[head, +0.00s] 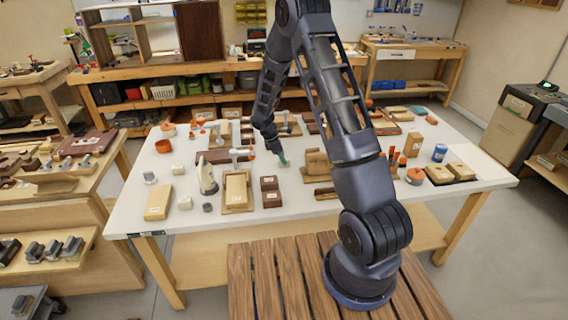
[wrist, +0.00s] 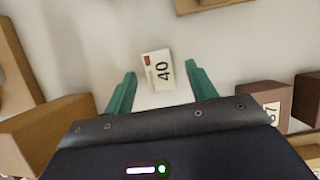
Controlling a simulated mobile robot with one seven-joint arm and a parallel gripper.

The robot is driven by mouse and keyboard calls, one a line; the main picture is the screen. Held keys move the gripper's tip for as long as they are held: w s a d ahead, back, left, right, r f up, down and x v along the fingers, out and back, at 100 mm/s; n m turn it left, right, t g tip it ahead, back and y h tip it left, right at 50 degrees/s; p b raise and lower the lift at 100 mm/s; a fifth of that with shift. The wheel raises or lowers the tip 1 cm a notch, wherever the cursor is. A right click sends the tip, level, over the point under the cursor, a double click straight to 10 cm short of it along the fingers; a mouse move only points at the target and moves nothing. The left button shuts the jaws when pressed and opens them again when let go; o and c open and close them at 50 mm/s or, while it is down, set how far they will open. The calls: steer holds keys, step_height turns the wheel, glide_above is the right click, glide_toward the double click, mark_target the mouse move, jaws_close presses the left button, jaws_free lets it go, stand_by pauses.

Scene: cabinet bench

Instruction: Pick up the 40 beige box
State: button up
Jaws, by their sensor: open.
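The beige box (wrist: 158,70) with a label reading 40 and a small red mark lies on the white table in the wrist view. It sits between and just ahead of the two green fingertips of my gripper (wrist: 161,84), with a gap on each side. My gripper is open and empty. In the head view my gripper (head: 282,158) points down over the middle of the table. I cannot make out the 40 box there; it is tiny or hidden by the gripper.
In the wrist view a brown box (wrist: 305,98) stands at right and a wooden block (wrist: 48,130) at lower left. In the head view two dark brown boxes (head: 270,191) and a tan box on a tray (head: 236,188) stand nearby. The white tabletop (head: 320,205) is crowded.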

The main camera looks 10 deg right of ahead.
steer(key=x, duration=0.2)
steer(key=shift+d+f, duration=0.2)
steer(key=shift+f, duration=0.15)
steer(key=c, duration=1.1)
steer(key=shift+r, duration=0.15)
